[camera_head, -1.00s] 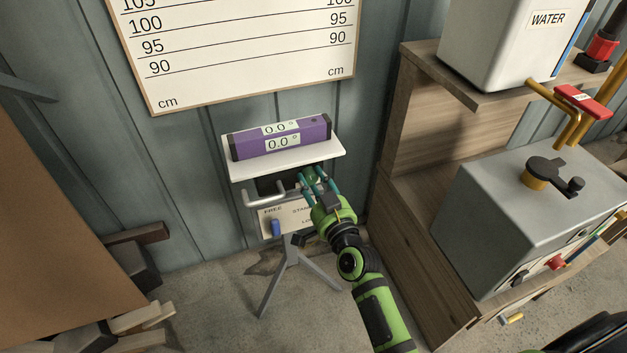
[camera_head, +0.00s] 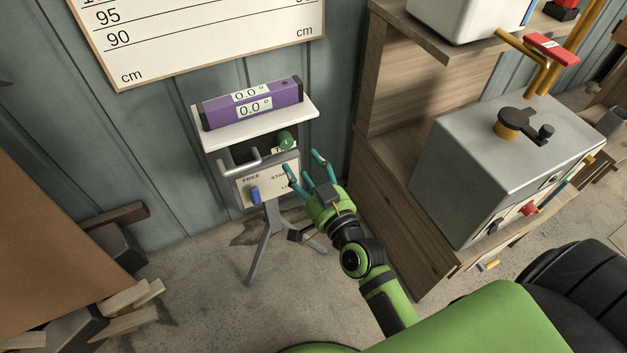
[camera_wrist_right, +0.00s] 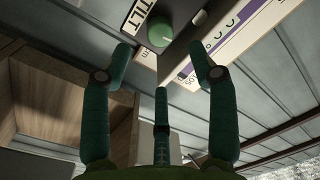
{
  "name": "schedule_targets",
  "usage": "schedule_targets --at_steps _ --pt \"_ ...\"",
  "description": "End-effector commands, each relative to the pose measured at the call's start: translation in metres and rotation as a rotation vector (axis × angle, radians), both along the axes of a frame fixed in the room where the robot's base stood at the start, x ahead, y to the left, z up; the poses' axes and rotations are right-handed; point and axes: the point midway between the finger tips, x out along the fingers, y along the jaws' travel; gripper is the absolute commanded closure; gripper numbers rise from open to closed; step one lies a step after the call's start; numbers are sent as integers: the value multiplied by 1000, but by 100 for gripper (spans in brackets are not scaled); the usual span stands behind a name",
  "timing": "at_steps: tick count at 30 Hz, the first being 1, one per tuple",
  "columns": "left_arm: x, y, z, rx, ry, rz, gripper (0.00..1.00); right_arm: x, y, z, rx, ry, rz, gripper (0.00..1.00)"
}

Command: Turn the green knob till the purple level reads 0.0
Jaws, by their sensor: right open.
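The purple level (camera_head: 252,103) lies on a white shelf plate (camera_head: 262,130) on a stand. Both of its displays read 0.0°. The green knob (camera_head: 286,141) is on the stand's head just under the plate. It also shows in the right wrist view (camera_wrist_right: 160,31), beside a label reading TILT. My right gripper (camera_head: 307,172) is open and empty, below and to the right of the knob, apart from it. In the right wrist view its fingers (camera_wrist_right: 163,70) are spread, with the knob beyond them. My left gripper is not in view.
A panel (camera_head: 268,183) with a blue lever (camera_head: 255,195) and the word FREE sits below the plate, on tripod legs. A grey handle (camera_head: 238,162) sticks out left of the knob. A wooden shelf unit with a grey box (camera_head: 500,170) stands at right.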

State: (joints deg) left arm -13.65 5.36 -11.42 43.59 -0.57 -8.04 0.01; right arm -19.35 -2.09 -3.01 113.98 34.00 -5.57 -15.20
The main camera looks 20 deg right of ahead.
Motion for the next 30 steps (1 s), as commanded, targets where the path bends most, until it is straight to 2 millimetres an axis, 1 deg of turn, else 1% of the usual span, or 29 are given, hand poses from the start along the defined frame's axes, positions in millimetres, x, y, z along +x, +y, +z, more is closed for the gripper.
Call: schedule_targets --at_steps 1,3,6,9,13,26,29,30 --pt "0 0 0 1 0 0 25 -11 -1 -1 -2 3 1 41" --pt "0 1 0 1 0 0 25 -22 -2 -1 -1 2 1 41" --pt "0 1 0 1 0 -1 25 -33 -3 0 -1 0 0 41" --pt "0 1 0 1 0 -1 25 -40 -4 0 0 0 1 41" --pt "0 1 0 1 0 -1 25 -42 -4 0 1 -1 1 41" --pt "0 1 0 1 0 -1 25 -41 -4 0 0 0 0 41" --pt "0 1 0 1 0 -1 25 -41 -2 -12 -9 23 5 41" --pt "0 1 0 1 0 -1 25 -40 -1 -24 -19 47 10 41"
